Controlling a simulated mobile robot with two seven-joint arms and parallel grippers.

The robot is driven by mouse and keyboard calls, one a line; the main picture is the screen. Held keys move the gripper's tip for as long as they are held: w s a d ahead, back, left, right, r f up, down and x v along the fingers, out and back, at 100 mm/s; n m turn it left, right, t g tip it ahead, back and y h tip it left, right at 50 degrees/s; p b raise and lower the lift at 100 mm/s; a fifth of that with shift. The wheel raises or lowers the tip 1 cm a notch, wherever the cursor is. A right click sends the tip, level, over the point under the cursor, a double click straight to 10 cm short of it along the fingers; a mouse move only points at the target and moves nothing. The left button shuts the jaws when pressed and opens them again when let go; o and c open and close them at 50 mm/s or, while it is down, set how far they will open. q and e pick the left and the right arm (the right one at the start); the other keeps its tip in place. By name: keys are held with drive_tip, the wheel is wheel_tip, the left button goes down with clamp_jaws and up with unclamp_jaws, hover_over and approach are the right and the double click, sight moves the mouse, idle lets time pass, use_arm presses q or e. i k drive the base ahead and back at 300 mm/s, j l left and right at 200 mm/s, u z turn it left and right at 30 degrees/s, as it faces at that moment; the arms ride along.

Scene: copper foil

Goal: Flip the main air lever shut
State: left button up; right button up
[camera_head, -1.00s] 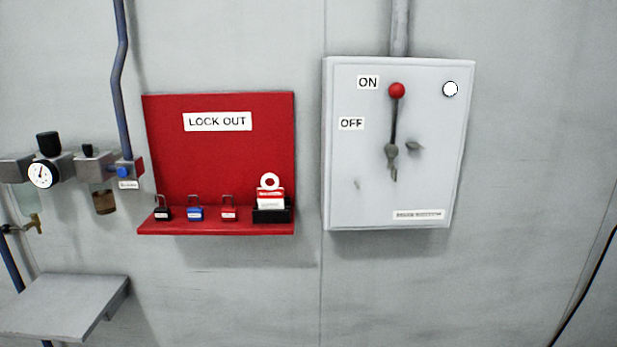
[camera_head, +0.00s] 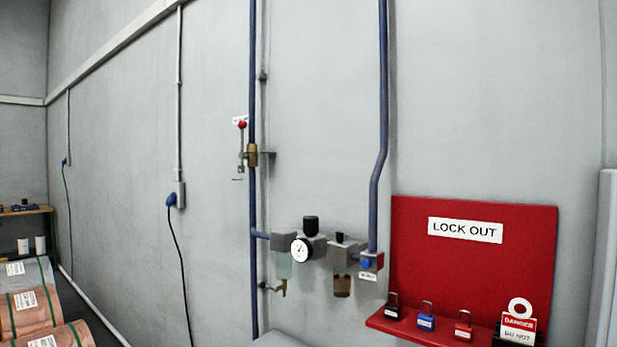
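The main air lever (camera_head: 241,136) has a red ball knob and stands upright beside a brass valve (camera_head: 252,156) on the vertical blue air pipe (camera_head: 253,215), left of centre in the head view. A small white label with red marking sits behind the knob; its words are too small to read. Neither of my grippers shows in the head view.
A red lockout board (camera_head: 470,270) with padlocks and a danger tag hangs at the right. A pressure gauge (camera_head: 300,249) and regulators sit below the lever. A grey shelf (camera_head: 278,340) is at the bottom. Copper foil rolls (camera_head: 30,300) lie at lower left.

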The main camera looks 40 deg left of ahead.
sight(242, 125)
drive_tip(key=u, duration=1.7)
drive_tip(key=i+j+u, duration=0.3)
drive_tip(key=i, duration=0.6)
drive_tip(key=i+l+u, duration=0.1)
drive_tip(key=i+u, duration=0.2)
drive_tip(key=i, duration=0.55)
